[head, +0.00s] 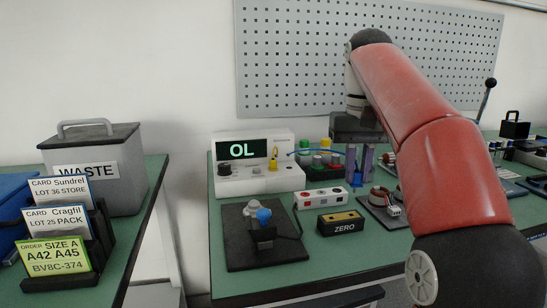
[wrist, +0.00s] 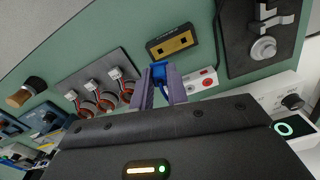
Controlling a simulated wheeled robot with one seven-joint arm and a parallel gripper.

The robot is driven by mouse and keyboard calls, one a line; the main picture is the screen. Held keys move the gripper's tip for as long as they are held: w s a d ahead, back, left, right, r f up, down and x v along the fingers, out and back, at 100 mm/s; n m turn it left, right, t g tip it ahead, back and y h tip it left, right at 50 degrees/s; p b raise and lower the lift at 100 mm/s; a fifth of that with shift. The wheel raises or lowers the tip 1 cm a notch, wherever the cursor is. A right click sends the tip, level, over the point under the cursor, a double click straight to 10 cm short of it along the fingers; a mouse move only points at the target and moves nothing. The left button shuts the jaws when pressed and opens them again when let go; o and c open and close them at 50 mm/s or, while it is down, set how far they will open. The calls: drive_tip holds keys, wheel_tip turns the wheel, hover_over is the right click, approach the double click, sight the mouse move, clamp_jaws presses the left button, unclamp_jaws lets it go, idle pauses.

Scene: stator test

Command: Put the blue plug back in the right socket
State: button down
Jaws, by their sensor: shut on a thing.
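My gripper (head: 359,167) is shut on the blue plug (wrist: 158,71), holding it between two purple fingers, pointing down. In the head view only a little blue shows under the fingers. In the wrist view the fingertips (wrist: 160,82) appear between a black block with a yellow top (wrist: 172,43) and a white box with red sockets (wrist: 202,83). The meter's other sockets are too small to tell apart.
The ZERO block (head: 341,225) and white socket box (head: 322,198) stand in front of the meter. A clamp fixture with a blue knob (head: 264,216) is on a black plate. Stators (wrist: 100,100) sit on a grey board. The front right green bench is clear.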

sight(355, 183)
drive_tip(key=shift+f, duration=0.1)
drive_tip(key=shift+f+b, duration=1.3)
drive_tip(key=shift+f, duration=0.75)
drive_tip(key=shift+f+p, duration=0.4)
drive_tip(key=shift+f, duration=0.75)
idle(0.5)
drive_tip(key=c, duration=1.3)
unclamp_jaws()
